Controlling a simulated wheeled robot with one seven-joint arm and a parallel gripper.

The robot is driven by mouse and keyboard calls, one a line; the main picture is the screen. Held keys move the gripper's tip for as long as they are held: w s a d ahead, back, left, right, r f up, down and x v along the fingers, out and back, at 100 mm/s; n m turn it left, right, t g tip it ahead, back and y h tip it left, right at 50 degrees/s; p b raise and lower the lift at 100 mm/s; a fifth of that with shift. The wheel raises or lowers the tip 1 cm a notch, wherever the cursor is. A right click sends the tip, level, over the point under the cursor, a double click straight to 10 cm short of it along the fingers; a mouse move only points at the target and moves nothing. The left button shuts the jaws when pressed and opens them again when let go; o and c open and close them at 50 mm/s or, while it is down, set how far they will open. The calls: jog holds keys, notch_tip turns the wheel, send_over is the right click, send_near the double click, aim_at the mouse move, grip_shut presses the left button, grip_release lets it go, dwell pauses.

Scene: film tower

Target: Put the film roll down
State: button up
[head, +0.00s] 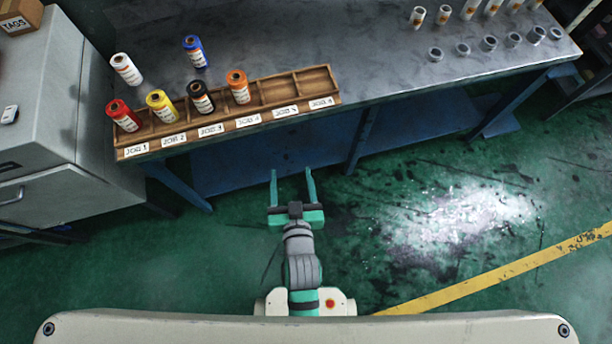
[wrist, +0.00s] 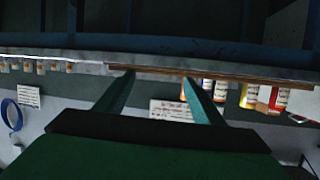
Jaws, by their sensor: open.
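A wooden rack (head: 290,112) with labelled compartments lies along the bench's front edge. Red (head: 123,115), yellow (head: 161,106), black (head: 201,97) and orange (head: 238,86) film rolls stand in its left compartments, one each from JOB 1 to JOB 4. The JOB 5 and JOB 6 compartments look empty. A white roll (head: 126,69) and a blue roll (head: 195,52) stand on the bench behind the rack. My gripper (head: 291,171) is open and empty, in front of the bench and apart from the rack. Its spread fingers (wrist: 158,78) show in the wrist view, with nothing between them.
The metal bench (head: 370,50) has several small white-and-orange canisters (head: 443,14) and grey caps (head: 489,43) at its back right. A grey cabinet (head: 50,110) stands at the left. The green floor is clear, with a yellow line (head: 500,270) at right.

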jog(key=s+d+r+h, duration=0.1)
jog(key=s+d, duration=0.1)
jog(key=s, duration=0.7)
jog(key=s+d+r+t, duration=0.1)
jog(key=s+d+r, duration=0.1)
jog(key=s, duration=0.7)
jog(key=shift+r+m+h, duration=0.25)
jog(key=shift+m+h, duration=0.15)
